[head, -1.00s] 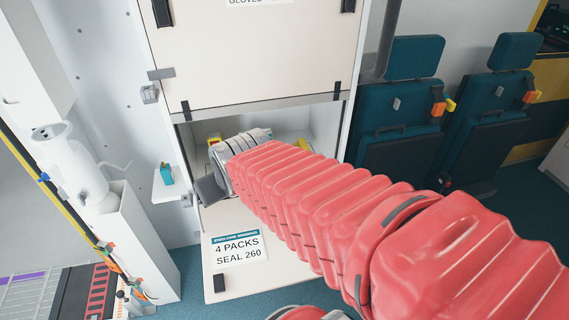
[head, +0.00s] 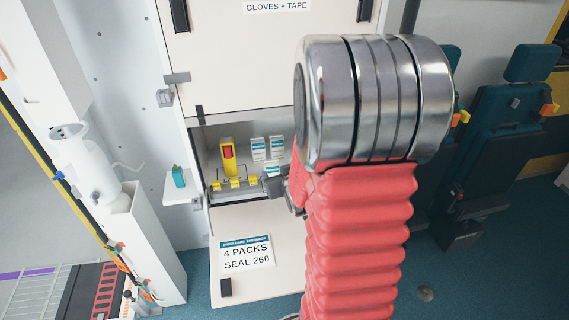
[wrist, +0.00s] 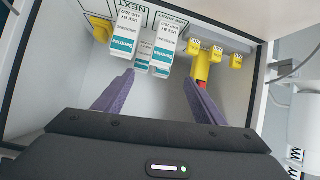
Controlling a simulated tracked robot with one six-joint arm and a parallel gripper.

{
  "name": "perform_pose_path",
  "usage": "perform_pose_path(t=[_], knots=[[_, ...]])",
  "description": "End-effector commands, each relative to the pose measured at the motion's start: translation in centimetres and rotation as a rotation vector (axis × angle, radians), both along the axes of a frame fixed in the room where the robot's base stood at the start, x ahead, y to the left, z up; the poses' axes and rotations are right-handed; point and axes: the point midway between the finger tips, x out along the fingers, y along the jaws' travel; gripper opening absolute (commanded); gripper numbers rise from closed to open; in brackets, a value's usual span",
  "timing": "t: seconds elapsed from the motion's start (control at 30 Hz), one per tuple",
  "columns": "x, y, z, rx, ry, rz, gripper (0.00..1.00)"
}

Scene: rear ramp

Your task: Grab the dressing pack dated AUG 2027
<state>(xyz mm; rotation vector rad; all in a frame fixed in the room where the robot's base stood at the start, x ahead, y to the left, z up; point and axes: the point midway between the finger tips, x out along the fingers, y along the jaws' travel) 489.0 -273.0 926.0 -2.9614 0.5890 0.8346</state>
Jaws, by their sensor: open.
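White dressing packs with teal bands stand in the open lower locker; in the head view two show side by side, a left pack (head: 258,150) and a right pack (head: 278,148), with another low in front. In the wrist view a left pack (wrist: 128,38) and a right pack (wrist: 166,45) show large, with smaller ones between and below.
Yellow clips (head: 234,183) and a yellow item with red (head: 228,156) stand left of the packs in the head view. Locker walls close in at the sides. The lowered door (head: 285,275) carries a sign, "4 PACKS SEAL 260". A small shelf (head: 182,198) holds a teal item.

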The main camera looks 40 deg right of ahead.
Motion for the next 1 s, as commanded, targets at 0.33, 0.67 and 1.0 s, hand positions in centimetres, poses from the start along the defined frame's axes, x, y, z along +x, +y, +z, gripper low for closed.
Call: perform_pose_path(t=[0.33, 0.67, 1.0], knots=[[-2.2, -5.1, -5.1, -0.007, -0.144, -0.063, 0.64], [-4.1, -7.2, -7.0, -0.012, -0.245, -0.101, 0.64], [-4.1, -7.2, -7.0, -0.012, -0.25, -0.102, 0.64]])
